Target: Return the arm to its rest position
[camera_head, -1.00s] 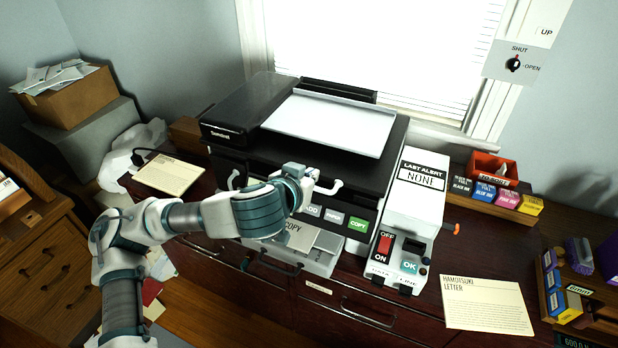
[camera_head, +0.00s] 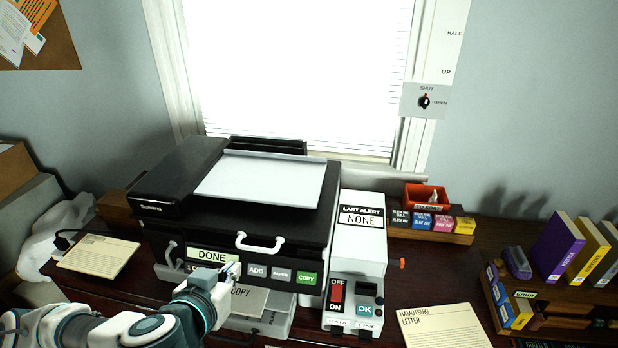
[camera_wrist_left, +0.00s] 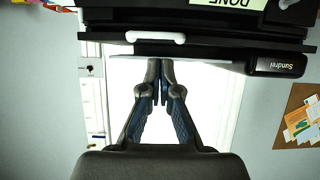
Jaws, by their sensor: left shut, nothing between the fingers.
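My left gripper (camera_head: 232,270) is in front of the printer's button panel, below the DONE label (camera_head: 212,257). In the left wrist view the gripper's two fingers (camera_wrist_left: 160,68) are together with nothing between them. My left arm comes in from the bottom left of the head view. The black printer (camera_head: 165,215) stands on the dark wooden desk, with a white sheet on its lid. A sheet marked COPY (camera_head: 245,300) lies in the lower tray, partly behind my gripper. I cannot tell whether the gripper touches the printer. My right gripper is not in view.
The white control box (camera_head: 360,262) with OFF/ON and OK buttons stands right of the printer. Ink boxes (camera_head: 425,222), an orange bin (camera_head: 424,196) and books (camera_head: 560,248) are further right. A letter (camera_head: 440,328) and another paper (camera_head: 98,255) lie on the desk.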

